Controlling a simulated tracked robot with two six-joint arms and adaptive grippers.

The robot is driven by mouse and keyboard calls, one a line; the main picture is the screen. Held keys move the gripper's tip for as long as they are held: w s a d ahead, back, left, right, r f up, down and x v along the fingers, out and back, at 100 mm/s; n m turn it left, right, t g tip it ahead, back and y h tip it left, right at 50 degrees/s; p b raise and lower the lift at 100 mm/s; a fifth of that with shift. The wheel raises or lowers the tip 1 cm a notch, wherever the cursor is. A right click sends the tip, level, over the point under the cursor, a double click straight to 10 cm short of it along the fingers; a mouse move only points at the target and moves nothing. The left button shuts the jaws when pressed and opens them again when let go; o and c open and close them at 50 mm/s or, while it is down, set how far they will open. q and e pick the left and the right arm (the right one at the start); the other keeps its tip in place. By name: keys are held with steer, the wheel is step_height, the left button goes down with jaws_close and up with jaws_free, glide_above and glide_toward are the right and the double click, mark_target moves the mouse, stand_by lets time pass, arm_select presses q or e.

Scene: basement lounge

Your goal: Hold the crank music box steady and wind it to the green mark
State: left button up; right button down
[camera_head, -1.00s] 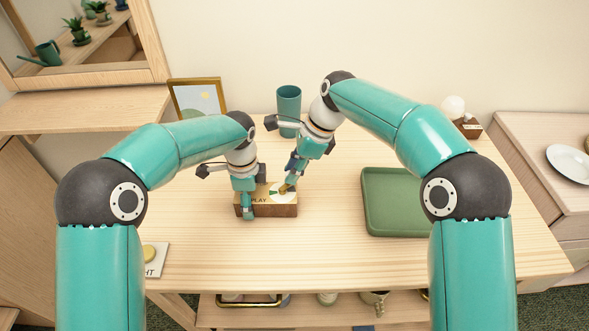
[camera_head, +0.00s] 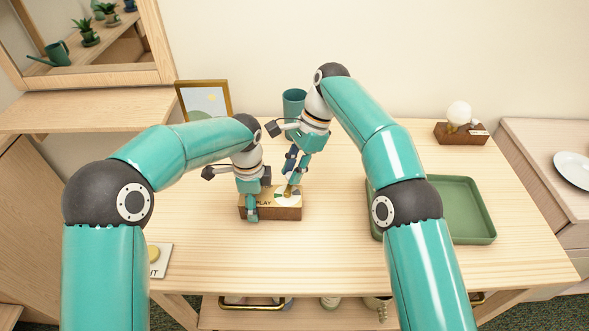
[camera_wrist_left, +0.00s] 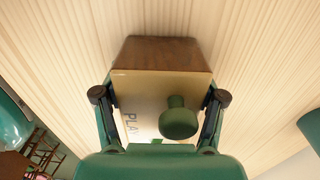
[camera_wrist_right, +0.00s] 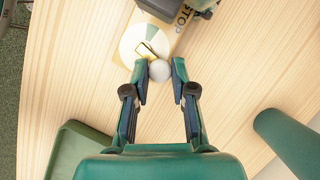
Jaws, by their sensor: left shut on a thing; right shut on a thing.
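The music box (camera_head: 285,214) is a dark wooden block with a pale top, upright on the table; "PLAY" shows on it. In the left wrist view the box (camera_wrist_left: 160,52) has a green knob (camera_wrist_left: 179,120) on top. My left gripper (camera_head: 257,201) is shut around the box, one finger on each side. In the right wrist view a white dial (camera_wrist_right: 131,44) with a green sector (camera_wrist_right: 154,34) bears a brass crank arm (camera_wrist_right: 145,51) with a pale round knob (camera_wrist_right: 159,70). My right gripper (camera_wrist_right: 160,85) is shut on that knob. The crank arm lies near the green sector.
A green tray (camera_head: 484,236) lies to the right, partly behind my right arm. A teal cup (camera_head: 293,100) and a picture frame (camera_head: 205,99) stand at the back. A round lamp on a wooden block (camera_head: 460,132) stands back right. The table front is mostly clear.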

steer(key=shift+w, duration=0.1)
steer(key=c, duration=1)
jaws_free()
steer(key=shift+o, duration=0.2)
steer(key=shift+d+m, duration=0.1)
steer(key=shift+m, duration=0.3)
